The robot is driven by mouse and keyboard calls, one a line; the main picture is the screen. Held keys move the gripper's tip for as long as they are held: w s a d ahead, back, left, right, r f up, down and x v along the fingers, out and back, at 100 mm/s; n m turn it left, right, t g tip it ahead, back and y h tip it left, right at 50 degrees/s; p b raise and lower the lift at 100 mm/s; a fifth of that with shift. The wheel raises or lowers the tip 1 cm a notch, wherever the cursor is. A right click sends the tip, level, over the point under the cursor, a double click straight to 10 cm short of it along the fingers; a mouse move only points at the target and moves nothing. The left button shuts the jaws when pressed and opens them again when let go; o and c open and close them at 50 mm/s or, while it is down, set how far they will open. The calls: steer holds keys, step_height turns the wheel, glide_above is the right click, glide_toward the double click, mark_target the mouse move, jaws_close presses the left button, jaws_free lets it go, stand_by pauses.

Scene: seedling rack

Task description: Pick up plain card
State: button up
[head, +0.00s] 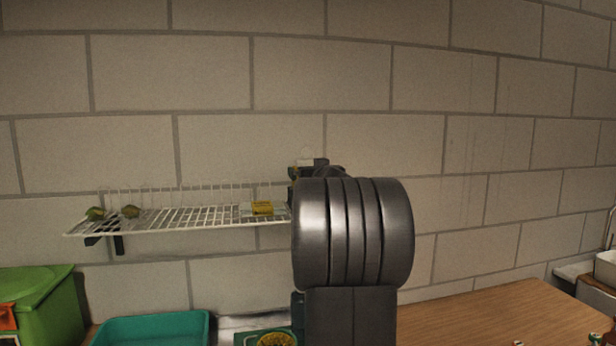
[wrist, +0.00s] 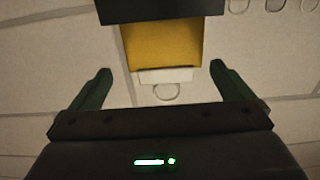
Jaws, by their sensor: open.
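In the wrist view a small plain white piece (wrist: 165,75), possibly the card, lies along the edge of a yellow panel (wrist: 163,42). A thin ring shape shows just below it. My gripper (wrist: 160,69) is open, its two dark green fingers standing apart on either side of the white piece. I see neither finger touching it. The gap in depth cannot be told. In the head view my arm hides most of the gripper, and I cannot make out the card for certain.
A white wire shelf (head: 190,217) on the wall holds two small greenish items (head: 131,211) and a yellow item (head: 262,208). Below are a green bin (head: 38,295), a teal tray (head: 150,328) and a wooden counter (head: 480,318). A dark bar (wrist: 160,10) crosses the wrist view's top.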

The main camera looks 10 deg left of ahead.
steer(key=shift+a+x, duration=0.15)
steer(key=shift+x, duration=1.45)
steer(key=shift+a+x, duration=0.1)
steer(key=shift+x, duration=1.45)
steer(key=shift+s+f, duration=0.1)
steer(key=c, duration=0.9)
